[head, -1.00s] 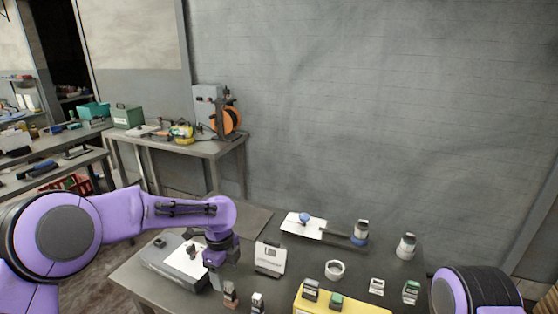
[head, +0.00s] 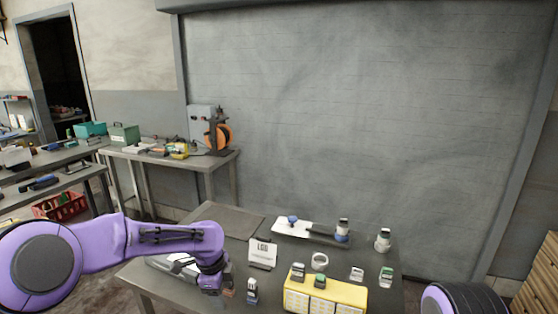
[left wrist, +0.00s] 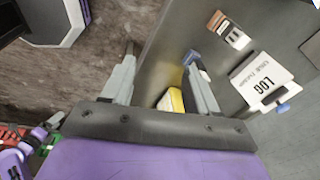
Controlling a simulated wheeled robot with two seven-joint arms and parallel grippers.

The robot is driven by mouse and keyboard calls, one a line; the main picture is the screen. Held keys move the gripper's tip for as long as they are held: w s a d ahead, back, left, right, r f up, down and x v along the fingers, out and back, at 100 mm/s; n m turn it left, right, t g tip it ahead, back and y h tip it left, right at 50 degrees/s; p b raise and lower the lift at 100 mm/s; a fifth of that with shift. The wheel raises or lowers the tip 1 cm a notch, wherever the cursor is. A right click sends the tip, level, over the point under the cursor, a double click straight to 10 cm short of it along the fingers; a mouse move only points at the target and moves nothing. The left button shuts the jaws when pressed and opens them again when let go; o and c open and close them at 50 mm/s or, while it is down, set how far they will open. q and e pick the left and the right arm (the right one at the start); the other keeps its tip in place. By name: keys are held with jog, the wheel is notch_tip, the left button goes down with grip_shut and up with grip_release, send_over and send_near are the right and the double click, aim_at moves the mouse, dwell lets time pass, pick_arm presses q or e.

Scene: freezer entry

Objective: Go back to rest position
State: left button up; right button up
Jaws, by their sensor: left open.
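My left gripper (head: 211,286) is at the near left of the workbench (head: 150,274), pointing down in the head view. My purple left arm comes in from the left. Only a piece of my right arm (head: 455,298) shows at the bottom right, and its gripper is out of view.
On the bench are a white LOG card (head: 262,253), a yellow box (head: 325,293), a white ring (head: 320,262), several stampers and a white sheet (head: 291,226). A grey wall (head: 340,120) stands behind.

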pick_arm(q)
jog(key=d+f+n+t+h, duration=0.25)
jog(key=f+n, duration=0.25)
jog(key=n, duration=0.3)
jog(key=s+a+f+n+t+y+b, duration=0.2)
jog(key=s+a+f+n+t, duration=0.15)
jog(key=s+f+n, duration=0.7)
jog(key=s+a+f+n+g+y+b, duration=0.1)
jog(key=s+a+f, duration=0.3)
jog(key=s, duration=0.5)
jog(key=s+a+f+n+g+y+b, duration=0.1)
jog(key=s+a+f+n+y, duration=0.1)
jog(key=s, duration=0.8)
jog(key=s+a+f+n+g+y+b, duration=0.1)
jog(key=s+a+f+n, duration=0.3)
jog(key=s+a, duration=0.4)
jog(key=shift+s+a+f+g+y, duration=0.15)
jog(key=shift+s+f+g+y, duration=0.45)
jog(key=shift+s+f, duration=0.25)
jog(key=shift+w, duration=0.1)
